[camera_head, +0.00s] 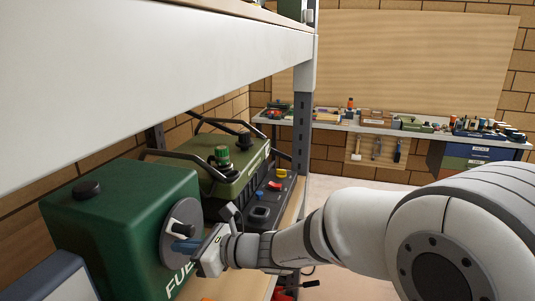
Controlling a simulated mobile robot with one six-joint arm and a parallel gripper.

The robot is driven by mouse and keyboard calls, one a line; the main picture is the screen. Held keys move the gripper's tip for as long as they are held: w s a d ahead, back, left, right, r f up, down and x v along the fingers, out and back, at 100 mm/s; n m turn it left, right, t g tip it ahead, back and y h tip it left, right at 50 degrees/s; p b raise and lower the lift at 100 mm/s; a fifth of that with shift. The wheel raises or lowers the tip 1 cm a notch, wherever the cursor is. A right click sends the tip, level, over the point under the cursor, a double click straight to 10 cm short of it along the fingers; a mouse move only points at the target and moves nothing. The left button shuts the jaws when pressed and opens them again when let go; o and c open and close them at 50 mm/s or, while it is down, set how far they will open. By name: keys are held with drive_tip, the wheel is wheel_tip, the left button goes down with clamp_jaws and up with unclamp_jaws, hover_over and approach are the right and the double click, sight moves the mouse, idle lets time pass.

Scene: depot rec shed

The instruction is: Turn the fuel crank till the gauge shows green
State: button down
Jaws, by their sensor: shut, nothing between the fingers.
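The fuel box (120,215) is dark green with a black cap on top and partly hidden "FU…" lettering on its right face. A round grey disc (178,219), apparently part of the crank, is on that face. My gripper (186,245) is shut and empty, in front of the lower part of the disc. I cannot tell whether its fingers touch it. No crank handle can be made out clearly, and no gauge can be made out in this view.
The box stands on a shelf under a thick white beam (150,65). Behind it are an olive-green case (228,180) and a dark panel with coloured knobs. A grey shelf post (302,125) rises at right. A workbench with tools (400,128) stands further back.

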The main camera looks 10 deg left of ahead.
sight(189, 226)
drive_tip(key=shift+w+r+p, duration=0.25)
drive_tip(key=shift+r+p, duration=0.15)
drive_tip(key=shift+r, duration=0.15)
drive_tip(key=shift+w+r+p, duration=0.25)
drive_tip(key=shift+r+p, duration=0.1)
drive_tip(key=shift+r, duration=0.15)
drive_tip(key=shift+f, duration=0.1)
drive_tip(key=shift+w+d+r+p, duration=0.1)
drive_tip(key=shift+w+r+p, duration=0.4)
drive_tip(key=shift+w+r, duration=0.2)
drive_tip(key=shift+w, duration=0.1)
drive_tip(key=shift+w+d+r+p, duration=0.1)
drive_tip(key=shift+w+r+p, duration=0.4)
drive_tip(key=shift+w, duration=0.5)
